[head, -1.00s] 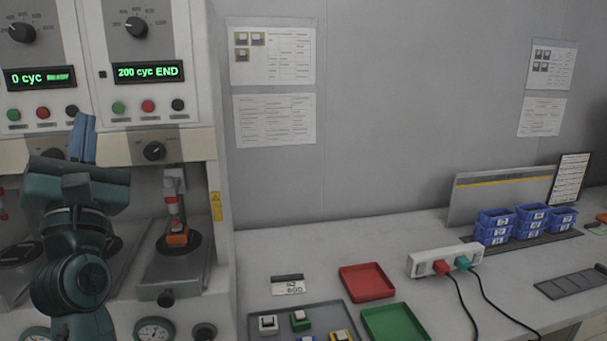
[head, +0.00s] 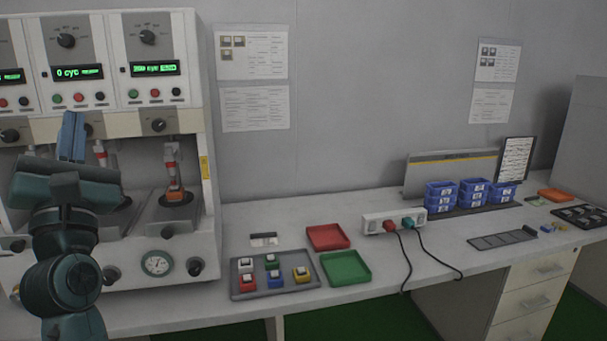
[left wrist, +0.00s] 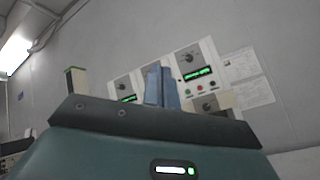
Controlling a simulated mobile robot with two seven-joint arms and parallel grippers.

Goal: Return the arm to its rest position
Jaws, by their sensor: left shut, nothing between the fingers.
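My left arm comes in at the left of the head view, with its gripper (head: 72,137) raised in front of the test machine (head: 110,90). The blue fingers point up and are shut together with nothing between them. The left wrist view also shows the shut fingers (left wrist: 162,86) against the machine's panels and the wall. The gripper touches nothing that I can see. My right gripper is not in view.
On the bench right of the machine are a grey tray (head: 243,291) with several small switches, a red tray (head: 327,237), a green tray (head: 345,268) and a power strip (head: 393,221) with hanging cables. Blue bins (head: 472,192) stand farther right.

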